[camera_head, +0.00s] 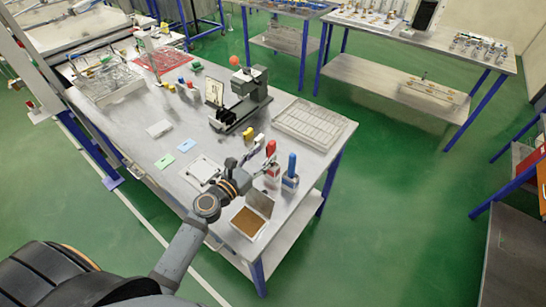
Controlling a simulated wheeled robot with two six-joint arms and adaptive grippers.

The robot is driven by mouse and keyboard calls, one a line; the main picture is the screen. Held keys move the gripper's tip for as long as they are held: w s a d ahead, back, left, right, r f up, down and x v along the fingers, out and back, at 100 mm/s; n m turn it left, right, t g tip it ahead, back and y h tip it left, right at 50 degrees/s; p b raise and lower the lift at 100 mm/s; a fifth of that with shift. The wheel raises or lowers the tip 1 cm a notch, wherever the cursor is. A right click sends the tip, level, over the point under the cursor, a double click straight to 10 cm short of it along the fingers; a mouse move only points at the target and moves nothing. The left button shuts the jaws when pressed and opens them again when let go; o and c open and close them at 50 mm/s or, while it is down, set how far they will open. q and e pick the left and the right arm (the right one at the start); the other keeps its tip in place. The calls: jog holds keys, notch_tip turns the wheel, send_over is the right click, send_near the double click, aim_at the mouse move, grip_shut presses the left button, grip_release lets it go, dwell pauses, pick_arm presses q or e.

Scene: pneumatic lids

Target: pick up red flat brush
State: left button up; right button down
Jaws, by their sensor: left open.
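The red flat brush (271,148) stands upright with its red handle up, at a small holder (272,172) near the table's right edge. Its lower part is hidden. My left gripper (265,167) is open just left of the brush, below the handle. The fingers are small here, and I cannot tell whether they touch the brush. A similar blue-handled brush (292,164) stands upright to the right in its own holder (290,183).
The metal table (185,130) also holds an open box with a brown inside (247,221), a white compartment tray (310,122), a dark machine (243,98) and a white plate (202,170). Green and blue cards lie left. Green floor is open to the right.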

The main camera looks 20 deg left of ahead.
aim_at(269, 149)
pick_arm(q)
jog(key=shift+w+r, duration=0.1)
jog(key=shift+w, duration=0.35)
jog(key=shift+w+d+r+p, duration=0.15)
jog(key=shift+w+d+p, duration=0.1)
jog(key=shift+w+p, duration=0.35)
jog(key=w, duration=0.1)
jog(key=d, duration=0.1)
jog(key=w, duration=0.1)
jog(key=shift+w+d+f, duration=0.15)
jog(key=shift+w+f, duration=0.2)
jog(key=shift+s+r, duration=0.1)
jog(key=shift+s, duration=0.1)
jog(key=c, duration=0.5)
jog(key=shift+w, duration=0.1)
grip_shut()
pick_arm(e)
jog(key=w+r, duration=0.2)
jog(key=w, duration=0.1)
jog(key=shift+d+t, duration=0.2)
jog(key=shift+t, duration=0.1)
